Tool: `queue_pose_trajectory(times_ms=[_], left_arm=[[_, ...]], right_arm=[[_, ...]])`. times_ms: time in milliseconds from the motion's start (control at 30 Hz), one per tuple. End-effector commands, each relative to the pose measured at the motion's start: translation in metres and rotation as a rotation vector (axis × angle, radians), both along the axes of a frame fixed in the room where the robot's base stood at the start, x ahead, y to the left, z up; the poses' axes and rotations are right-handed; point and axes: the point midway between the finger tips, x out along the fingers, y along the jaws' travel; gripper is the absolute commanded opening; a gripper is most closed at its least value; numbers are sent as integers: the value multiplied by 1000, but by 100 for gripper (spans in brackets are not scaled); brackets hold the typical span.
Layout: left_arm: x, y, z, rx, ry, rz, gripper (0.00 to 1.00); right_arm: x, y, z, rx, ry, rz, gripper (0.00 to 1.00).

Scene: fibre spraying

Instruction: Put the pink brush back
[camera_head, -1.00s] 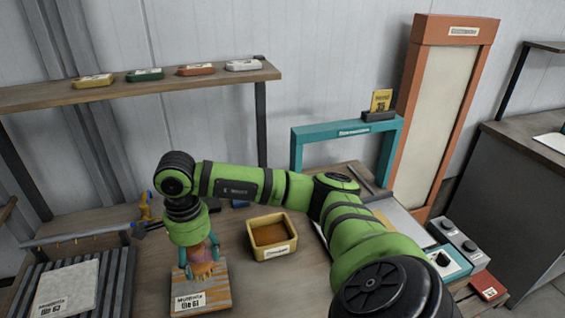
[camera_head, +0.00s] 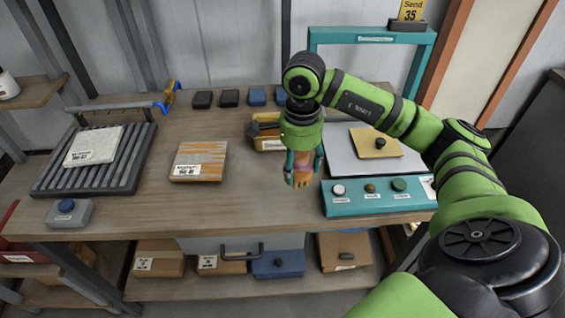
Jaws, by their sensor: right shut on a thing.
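My right gripper (camera_head: 303,178) hangs down over the middle of the table, just left of the teal panel. It is shut on a small pinkish-orange thing (camera_head: 301,167), which looks like the pink brush; the fingers hide much of it. The yellow box (camera_head: 268,145) stands directly behind my gripper, partly hidden by my wrist. An orange-and-grey striped board (camera_head: 200,161) with a label lies on the table to the left of my gripper, apart from it. My left gripper is not in view.
A teal panel (camera_head: 375,206) with knobs stands at the right, before a grey plate with a yellow piece (camera_head: 375,142). A slatted rack (camera_head: 97,180) holds a pale slab at the left. Several small blocks line the back edge. The table front between board and panel is clear.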

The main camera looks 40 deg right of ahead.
Motion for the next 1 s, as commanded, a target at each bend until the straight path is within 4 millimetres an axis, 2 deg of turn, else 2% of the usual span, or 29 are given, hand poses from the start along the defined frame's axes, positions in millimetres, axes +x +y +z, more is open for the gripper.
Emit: queue_pose_trajectory(times_ms=[33, 200, 333, 533, 800, 1000], left_arm=[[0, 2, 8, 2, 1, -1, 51], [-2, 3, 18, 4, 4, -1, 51], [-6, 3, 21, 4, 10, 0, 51], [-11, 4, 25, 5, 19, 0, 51], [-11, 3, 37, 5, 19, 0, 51], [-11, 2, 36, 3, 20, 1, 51]], right_arm=[[12, 4, -3, 6, 3, -1, 32], [47, 7, -25, 2, 2, -1, 32], [62, 9, -36, 2, 2, -1, 32], [69, 9, -47, 0, 3, 0, 32], [69, 9, -80, 0, 1, 0, 32], [69, 9, -82, -1, -1, 0, 32]])
